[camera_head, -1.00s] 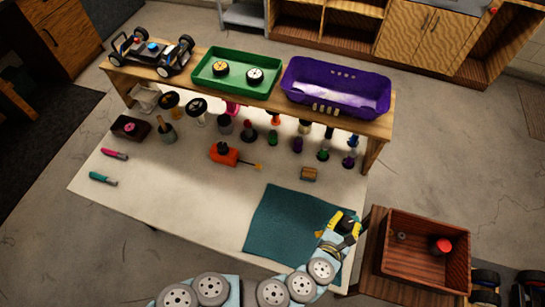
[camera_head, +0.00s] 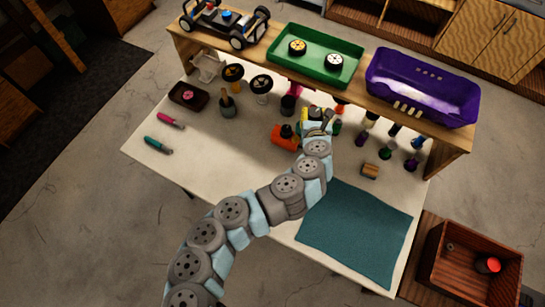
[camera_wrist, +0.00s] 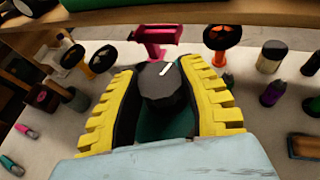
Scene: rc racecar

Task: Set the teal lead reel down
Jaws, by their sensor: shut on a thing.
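My gripper (camera_head: 319,114) is at the back middle of the white table, near the shelf's front and just beyond the orange tool (camera_head: 284,138). In the wrist view its yellow ribbed fingers are shut around a dark teal thing (camera_wrist: 165,126) with a black, faceted top bearing a white mark. I take this to be the teal lead reel. It looks roughly upright between the fingers. Its underside is hidden, so I cannot tell whether it touches the table. In the head view the gripper hides it.
A pink stand (camera_wrist: 155,38) and a dark-rimmed orange piece (camera_wrist: 222,40) stand beyond the gripper. Purple pots (camera_wrist: 272,93) and other small bottles are to the right. The raised shelf (camera_head: 437,137) crosses behind. The teal mat (camera_head: 355,235) is bare, and the front-left tabletop is open.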

